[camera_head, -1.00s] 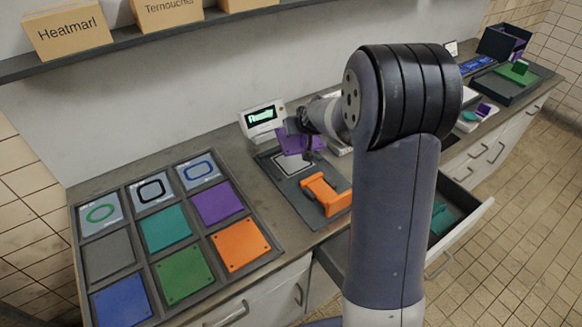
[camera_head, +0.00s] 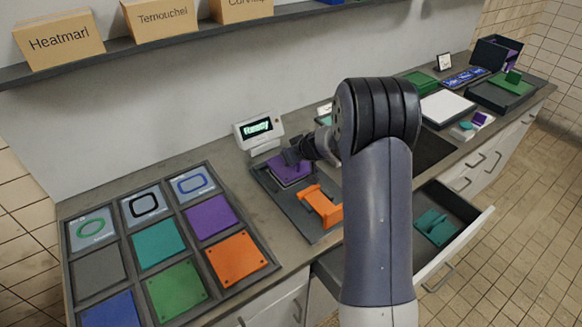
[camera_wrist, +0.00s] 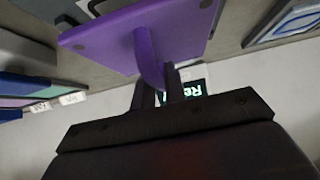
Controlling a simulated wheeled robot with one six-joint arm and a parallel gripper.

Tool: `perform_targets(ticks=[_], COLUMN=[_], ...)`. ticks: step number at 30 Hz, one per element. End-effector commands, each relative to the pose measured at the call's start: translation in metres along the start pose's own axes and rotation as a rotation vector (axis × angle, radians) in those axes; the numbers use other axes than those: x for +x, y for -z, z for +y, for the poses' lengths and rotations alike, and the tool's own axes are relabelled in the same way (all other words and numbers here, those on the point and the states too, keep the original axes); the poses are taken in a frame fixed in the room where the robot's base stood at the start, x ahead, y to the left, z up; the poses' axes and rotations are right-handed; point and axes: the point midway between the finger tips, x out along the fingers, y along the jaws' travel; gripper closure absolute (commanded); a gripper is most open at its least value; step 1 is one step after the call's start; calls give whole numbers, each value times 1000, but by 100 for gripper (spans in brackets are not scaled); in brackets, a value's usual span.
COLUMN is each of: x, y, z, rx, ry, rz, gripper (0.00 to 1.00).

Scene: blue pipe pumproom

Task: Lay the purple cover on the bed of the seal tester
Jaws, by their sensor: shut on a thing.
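The purple cover (camera_head: 289,170) is over the bed end of the seal tester (camera_head: 297,218) and hides the bed pad. I cannot tell whether it touches the bed or hovers just above it. My gripper (camera_head: 294,153) is shut on the cover's handle, partly hidden by my arm. In the wrist view the purple cover (camera_wrist: 190,28) shows its handle between my fingers (camera_wrist: 158,85). The orange clamp piece (camera_head: 321,206) stands on the near part of the tester. The tester's display (camera_head: 258,128) is lit and reads "Ready".
A dark rack (camera_head: 190,262) of coloured plates and ring seals, including another purple plate (camera_head: 211,216), lies to the left. An open drawer (camera_head: 450,228) holds a teal piece (camera_head: 434,226). A shelf with boxes (camera_head: 57,44) runs above.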

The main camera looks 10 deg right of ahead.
Motion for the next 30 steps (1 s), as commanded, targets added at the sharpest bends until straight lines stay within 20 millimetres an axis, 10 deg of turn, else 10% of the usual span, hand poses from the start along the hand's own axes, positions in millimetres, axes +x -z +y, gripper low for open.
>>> perform_targets(ticks=[24,30], x=[30,29], y=[-30,-29], z=[0,0], rx=[-1,-1], ry=[-2,-1], rz=[2,0], gripper=[100,71])
